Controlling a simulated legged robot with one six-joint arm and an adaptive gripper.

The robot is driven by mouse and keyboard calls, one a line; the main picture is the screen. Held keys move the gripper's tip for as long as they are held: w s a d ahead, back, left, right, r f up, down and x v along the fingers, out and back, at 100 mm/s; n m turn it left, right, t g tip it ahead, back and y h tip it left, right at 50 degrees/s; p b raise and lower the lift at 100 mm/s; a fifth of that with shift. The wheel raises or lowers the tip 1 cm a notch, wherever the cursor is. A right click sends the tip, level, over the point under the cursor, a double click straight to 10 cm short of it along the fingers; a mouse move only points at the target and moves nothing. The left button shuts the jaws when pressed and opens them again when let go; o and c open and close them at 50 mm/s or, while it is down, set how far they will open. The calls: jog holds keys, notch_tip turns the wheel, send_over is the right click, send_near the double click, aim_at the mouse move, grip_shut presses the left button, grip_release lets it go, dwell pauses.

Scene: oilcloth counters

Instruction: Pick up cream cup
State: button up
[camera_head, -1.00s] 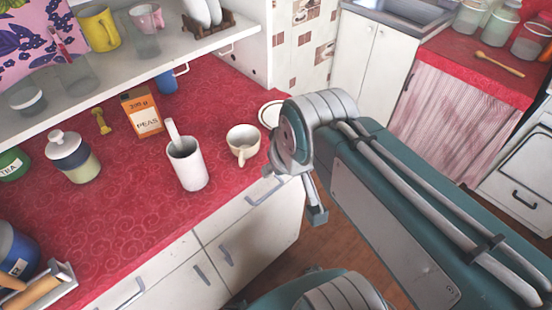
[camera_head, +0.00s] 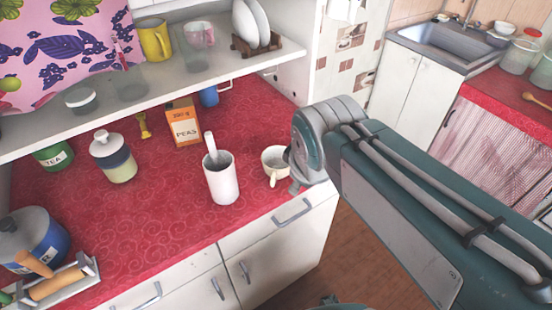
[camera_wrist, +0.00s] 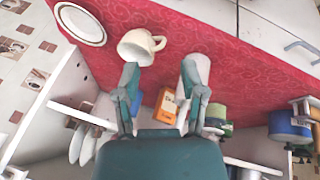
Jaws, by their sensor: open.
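The cream cup (camera_head: 274,160) stands upright on the red counter near its front right corner, its handle toward the front edge. In the wrist view the cup (camera_wrist: 136,48) lies just beyond the left fingertip, its handle pointing right toward the space between the fingers. My gripper (camera_wrist: 162,75) is open, with nothing held between its fingers. In the head view my gripper (camera_head: 299,184) is small and partly hidden by my wrist, close to the cup's right side. I cannot tell whether it touches the cup.
A white utensil pot (camera_head: 221,181) stands left of the cup, and in the wrist view it (camera_wrist: 197,66) shows behind the right finger. A peas box (camera_head: 184,126) stands farther back. A white plate (camera_wrist: 80,23) lies beside the cup. A shelf (camera_head: 190,65) overhangs the counter's back.

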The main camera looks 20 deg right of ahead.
jog(key=w+a+n+g+h, duration=0.1)
jog(key=w+a+n, duration=0.1)
jog(key=w+n, duration=0.7)
jog(key=n+h, duration=0.2)
jog(key=n, duration=1.2)
send_near(262, 159)
jog(key=x, duration=1.2)
grip_shut()
